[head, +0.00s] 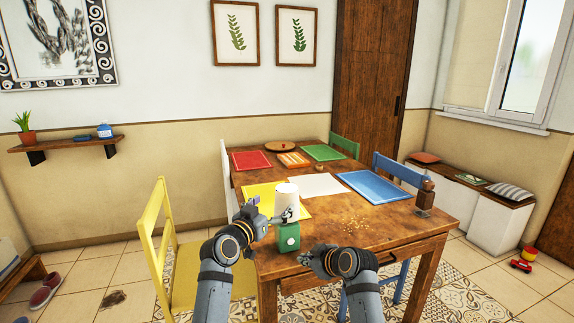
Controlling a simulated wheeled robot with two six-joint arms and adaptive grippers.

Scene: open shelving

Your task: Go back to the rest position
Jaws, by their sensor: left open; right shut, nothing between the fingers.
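My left gripper (272,212) is over the near edge of the wooden table (380,228). It is open, and its fingers overlap the lower part of a white cup-like object (288,192); I cannot tell whether they touch it. My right gripper (305,257) is lower and to the right, by the table's front edge. It is shut and empty.
Yellow (262,199), red (251,160), green (323,152), white (316,185) and blue (373,186) mats lie on the table. A dark brown object (425,194) stands at the right edge, and crumbs (355,223) lie near the front. A yellow chair (160,235) stands close on the left.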

